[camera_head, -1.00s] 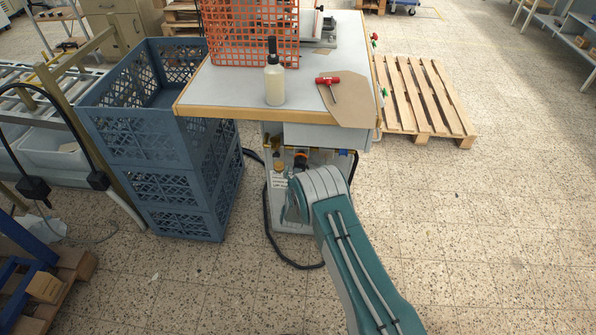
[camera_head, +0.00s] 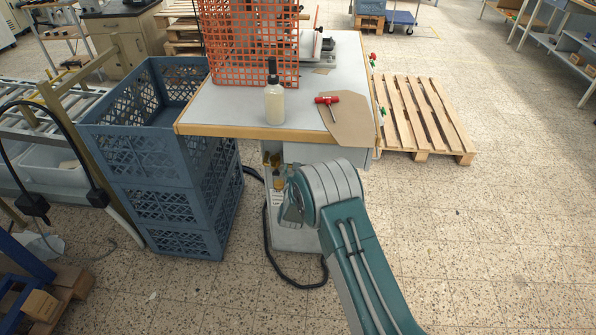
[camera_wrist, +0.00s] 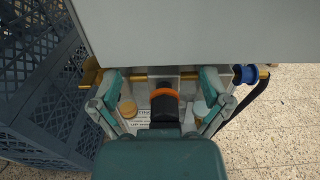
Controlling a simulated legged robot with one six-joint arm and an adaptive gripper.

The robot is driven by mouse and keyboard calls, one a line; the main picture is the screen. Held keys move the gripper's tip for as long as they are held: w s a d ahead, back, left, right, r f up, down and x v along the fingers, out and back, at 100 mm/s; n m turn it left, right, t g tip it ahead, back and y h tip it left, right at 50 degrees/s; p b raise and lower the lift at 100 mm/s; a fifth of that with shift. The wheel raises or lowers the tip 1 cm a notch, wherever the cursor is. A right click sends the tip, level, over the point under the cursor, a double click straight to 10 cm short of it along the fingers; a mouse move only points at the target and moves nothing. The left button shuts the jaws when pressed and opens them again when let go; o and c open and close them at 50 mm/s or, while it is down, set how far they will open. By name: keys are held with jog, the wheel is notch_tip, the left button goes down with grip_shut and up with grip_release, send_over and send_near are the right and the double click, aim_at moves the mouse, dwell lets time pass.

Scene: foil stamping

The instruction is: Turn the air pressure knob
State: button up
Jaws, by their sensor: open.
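The air pressure knob (camera_wrist: 166,105) is black with an orange ring and shows in the middle of the wrist view, under the grey edge of the table. My gripper (camera_wrist: 160,80) is open, with one finger to the left of the knob and one to the right. Both fingers look apart from it. The lower part of the view is covered by my own gripper body. In the head view my arm hides the knob and the gripper.
A brass pipe with a blue fitting (camera_wrist: 246,74) runs beside the knob. Blue crates (camera_head: 130,160) stand left of the table (camera_head: 215,105), which holds a bottle (camera_head: 274,95) and a red-handled tool (camera_head: 328,100). A pallet (camera_head: 420,115) lies right; floor at right is clear.

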jog(key=s+f+n, duration=0.5)
jog(key=n, duration=1.3)
jog(key=s+f+n, duration=0.4)
jog(key=s+n, duration=0.1)
jog(key=n, duration=1.3)
jog(key=w, duration=1)
jog(key=shift+d+f, duration=0.1)
